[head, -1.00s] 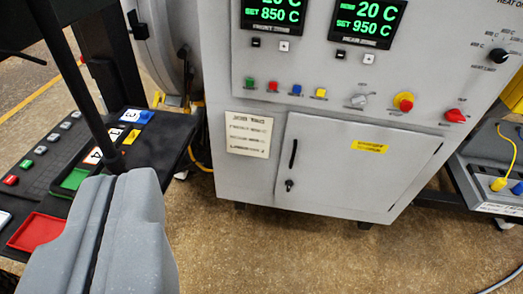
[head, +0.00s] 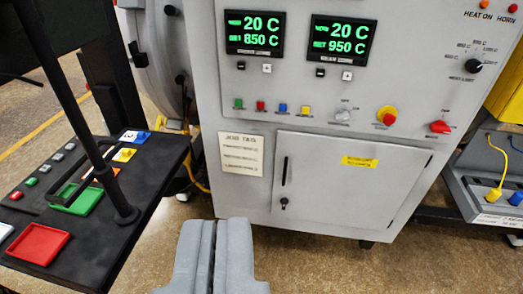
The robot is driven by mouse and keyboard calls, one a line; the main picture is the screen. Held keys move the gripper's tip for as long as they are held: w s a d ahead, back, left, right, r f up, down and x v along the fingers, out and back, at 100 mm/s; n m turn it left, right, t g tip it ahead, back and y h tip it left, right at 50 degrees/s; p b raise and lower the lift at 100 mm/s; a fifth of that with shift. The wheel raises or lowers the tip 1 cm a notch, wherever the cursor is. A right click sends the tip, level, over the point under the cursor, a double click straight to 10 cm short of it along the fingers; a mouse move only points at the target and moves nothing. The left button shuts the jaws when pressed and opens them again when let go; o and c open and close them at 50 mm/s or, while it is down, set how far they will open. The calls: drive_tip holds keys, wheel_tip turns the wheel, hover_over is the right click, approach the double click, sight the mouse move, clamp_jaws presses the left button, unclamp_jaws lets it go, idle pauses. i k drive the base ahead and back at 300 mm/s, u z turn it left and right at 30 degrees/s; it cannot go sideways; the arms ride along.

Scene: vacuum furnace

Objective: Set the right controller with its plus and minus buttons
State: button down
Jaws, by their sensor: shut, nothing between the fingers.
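The right controller (head: 343,38) is a black display on the grey cabinet's upper panel. Its green digits read 20 C on top and 950 C below. Under it are a black button (head: 320,73) and a white button (head: 347,76); their signs are too small to read for certain. My gripper (head: 214,226) is at the bottom middle with its two grey fingers together and nothing between them. It appears in front of the cabinet, below and left of the right controller, and touches no button.
The left controller (head: 255,33) reads 20 C and 850 C, with its own black and white buttons. Below are several coloured buttons, a grey knob (head: 343,116), a yellow-red stop button (head: 387,116) and a red switch (head: 440,127). A black tray table (head: 150,170) stands left.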

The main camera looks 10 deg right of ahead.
sight(319, 73)
drive_tip(key=z, duration=0.05)
drive_tip(key=i, duration=1)
drive_tip(key=u, duration=0.05)
